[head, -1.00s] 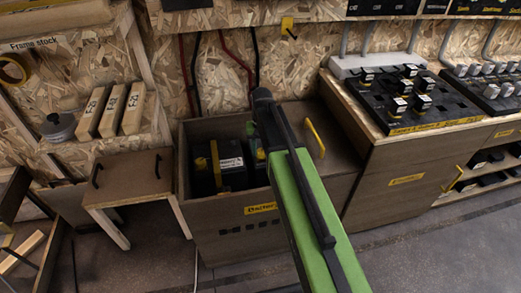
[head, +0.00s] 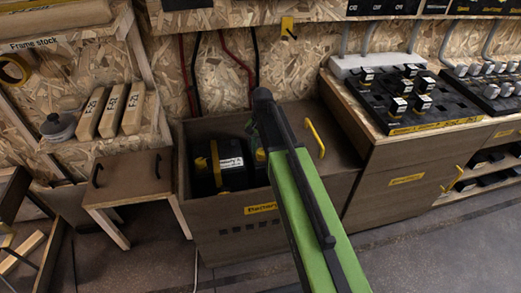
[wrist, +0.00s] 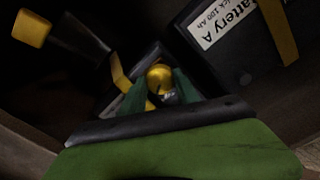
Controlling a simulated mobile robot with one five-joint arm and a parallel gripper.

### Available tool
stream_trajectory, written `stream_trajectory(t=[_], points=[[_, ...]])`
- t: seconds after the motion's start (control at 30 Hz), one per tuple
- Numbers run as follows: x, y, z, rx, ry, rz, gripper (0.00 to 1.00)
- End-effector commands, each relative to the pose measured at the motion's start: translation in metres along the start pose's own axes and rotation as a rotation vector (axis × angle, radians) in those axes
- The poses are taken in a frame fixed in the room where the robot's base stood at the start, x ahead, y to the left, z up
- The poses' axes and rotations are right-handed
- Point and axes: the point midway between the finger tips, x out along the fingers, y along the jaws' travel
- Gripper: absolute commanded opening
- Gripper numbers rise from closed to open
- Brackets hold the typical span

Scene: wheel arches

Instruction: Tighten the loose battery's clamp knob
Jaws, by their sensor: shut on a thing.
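My gripper (wrist: 160,92) is inside the brown battery box (head: 232,241), its green fingers shut on a yellow round clamp knob (wrist: 159,76). The knob sits beside a yellow strap (wrist: 121,78) over a dark battery, mostly hidden behind my gripper and arm. The other battery, marked Battery A (wrist: 235,50), is dark with a white label and a yellow strap. It stands to the right in the wrist view and at the left of the box in the head view (head: 232,178). Whether the held knob is tight cannot be told.
The box walls are close around my gripper. A lid with a yellow handle (head: 315,138) covers the box's right part. A small brown table (head: 128,178) stands at left, a cabinet with a black device panel (head: 420,115) at right. Red and black cables hang behind the box.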

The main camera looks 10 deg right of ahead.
Motion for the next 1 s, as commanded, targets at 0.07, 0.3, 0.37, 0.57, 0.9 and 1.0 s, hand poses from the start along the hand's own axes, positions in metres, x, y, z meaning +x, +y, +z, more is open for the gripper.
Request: stream_trajectory(t=[0.07,0.3,0.37,0.57,0.9,1.0], points=[[0.0,0.001,0.002,-0.001,-0.007,0.003,0.0],[0.0,0.001,0.002,-0.001,-0.006,0.003,0.52],[0.0,0.001,0.002,-0.002,-0.005,0.002,0.59],[0.0,0.0,0.001,-0.002,-0.003,0.001,0.59],[-0.023,0.0,0.001,-0.002,-0.002,0.001,0.59],[-0.043,0.0,0.001,-0.002,-0.002,0.001,0.59]])
